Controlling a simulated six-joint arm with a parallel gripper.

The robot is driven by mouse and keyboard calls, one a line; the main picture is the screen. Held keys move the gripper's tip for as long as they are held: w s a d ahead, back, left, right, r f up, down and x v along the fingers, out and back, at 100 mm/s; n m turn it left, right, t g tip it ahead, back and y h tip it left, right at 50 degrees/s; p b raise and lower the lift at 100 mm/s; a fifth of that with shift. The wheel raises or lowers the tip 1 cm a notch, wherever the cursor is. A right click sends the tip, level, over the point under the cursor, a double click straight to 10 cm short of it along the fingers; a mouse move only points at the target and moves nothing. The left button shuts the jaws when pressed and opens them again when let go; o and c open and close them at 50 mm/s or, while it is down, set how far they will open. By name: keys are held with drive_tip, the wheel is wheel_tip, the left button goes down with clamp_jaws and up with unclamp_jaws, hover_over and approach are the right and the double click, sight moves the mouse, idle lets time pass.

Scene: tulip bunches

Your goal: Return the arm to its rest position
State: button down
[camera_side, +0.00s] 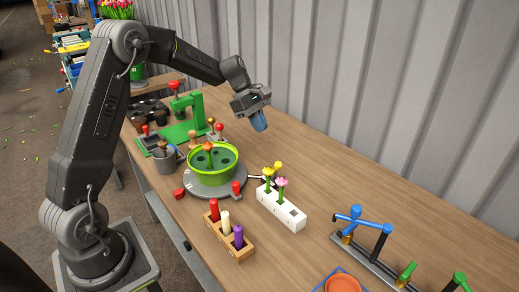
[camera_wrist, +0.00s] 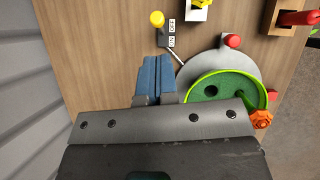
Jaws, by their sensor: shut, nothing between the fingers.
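My gripper (camera_side: 259,122) is shut and empty, with its blue fingers together. In the side view it hangs in the air above the wooden table, behind and to the right of the green bowl (camera_side: 212,172). In the wrist view the blue fingers (camera_wrist: 155,75) point over bare wood, left of the green bowl (camera_wrist: 222,90). The bowl sits on a round grey base and has dark holes in its green insert. An orange flower head (camera_side: 208,147) shows at the bowl.
A white block (camera_side: 282,210) holds several flowers, and a wooden rack (camera_side: 229,238) holds three coloured pegs. A green press (camera_side: 188,112) and grey cup (camera_side: 165,158) stand at the left. A rail with blue and green taps (camera_side: 370,262) is at the right. Corrugated wall runs behind.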

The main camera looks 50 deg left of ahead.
drive_tip(key=s+d+r+m+t+y, duration=0.1)
drive_tip(key=s+d+r+m+y, duration=0.1)
drive_tip(key=s+d+r+m, duration=0.4)
drive_tip(key=s+d+r+m+y, duration=0.1)
drive_tip(key=s+d+r+m, duration=0.4)
drive_tip(key=s, duration=0.4)
drive_tip(key=s+d+f+m+t+y, duration=0.1)
drive_tip(key=s+d+m+t+y, duration=0.1)
drive_tip(key=s+m, duration=0.6)
drive_tip(key=s, duration=0.6)
drive_tip(key=shift+d+m+t, duration=0.3)
drive_tip(key=shift+t, duration=0.1)
drive_tip(key=c, duration=1.8)
unclamp_jaws()
